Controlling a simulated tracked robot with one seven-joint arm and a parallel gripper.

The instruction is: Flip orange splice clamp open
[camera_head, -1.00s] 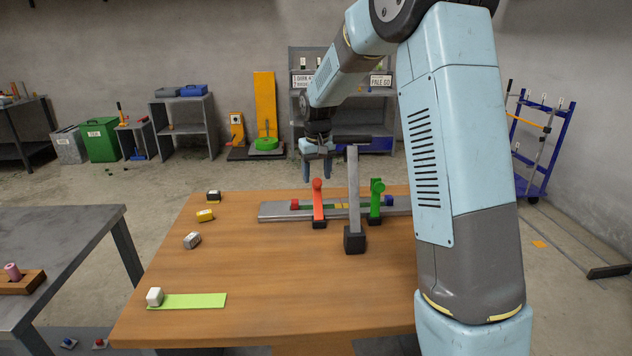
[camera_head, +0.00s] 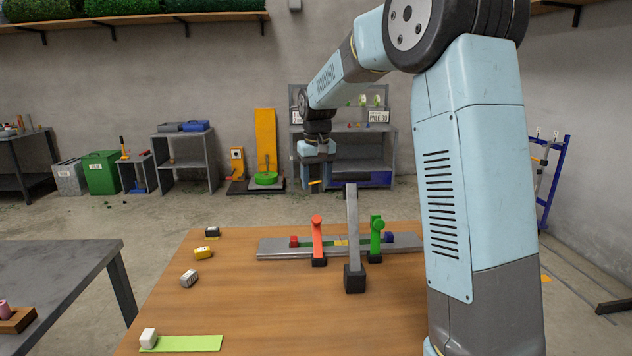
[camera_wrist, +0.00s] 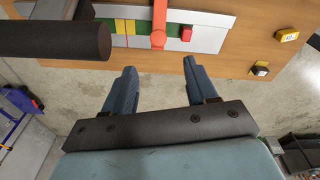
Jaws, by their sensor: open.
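The orange splice clamp (camera_head: 317,238) stands upright at the grey rail (camera_head: 272,249) on the wooden table. It also shows at the top middle of the wrist view (camera_wrist: 158,24). My gripper (camera_head: 316,187) is open and empty, above and beyond the clamp in the head view. Nothing touches the clamp. A green clamp (camera_head: 376,238) stands to its right.
A dark cylinder (camera_wrist: 60,40) fills the wrist view's upper left. Small blocks (camera_head: 203,253) and a green strip (camera_head: 190,343) lie on the table's left side.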

